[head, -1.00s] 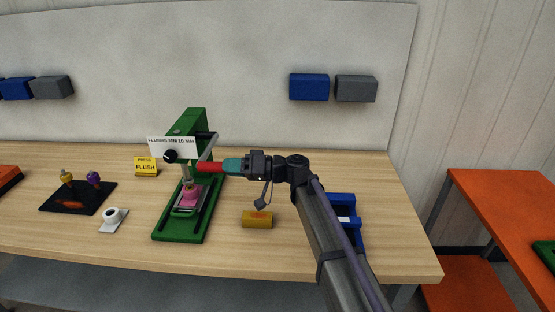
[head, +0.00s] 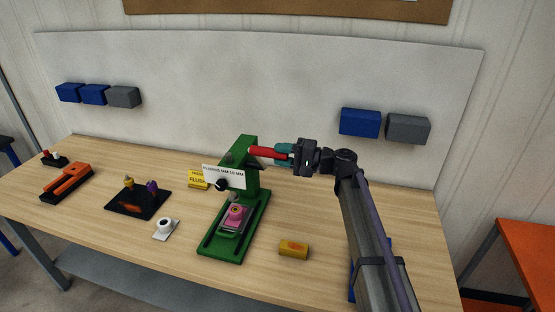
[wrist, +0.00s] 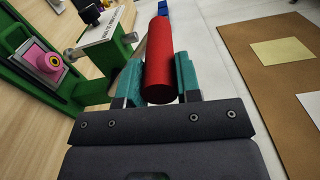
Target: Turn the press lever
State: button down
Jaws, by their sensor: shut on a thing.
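The green press (head: 251,181) stands upright on the wooden bench, with a white label (head: 224,176) and a black knob (head: 221,185) on its front. My gripper (head: 281,153) comes from the right at the press's upper part. Its teal fingers are shut on the red handle (head: 264,152) of the press lever. In the wrist view the red handle (wrist: 160,62) lies between the two fingers. A pink piece (head: 236,213) sits on the press base, below the head, and it also shows in the wrist view (wrist: 41,58). The lever's joint with the press is partly hidden.
A yellow block (head: 293,249) lies right of the press base. A white piece (head: 166,229), a black mat (head: 125,204) with small parts, and an orange item (head: 68,182) are to the left. A yellow sign (head: 197,180) stands behind. Blue and grey bins hang on the back panel.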

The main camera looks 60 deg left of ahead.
jog(key=shift+w+a+r+p, duration=0.3)
jog(key=shift+w+a+r, duration=0.15)
jog(key=shift+r, duration=0.1)
jog(key=c, duration=0.8)
grip_release()
jog(key=v, duration=1)
jog(key=shift+w+d, duration=0.25)
jog(key=shift+w, duration=0.05)
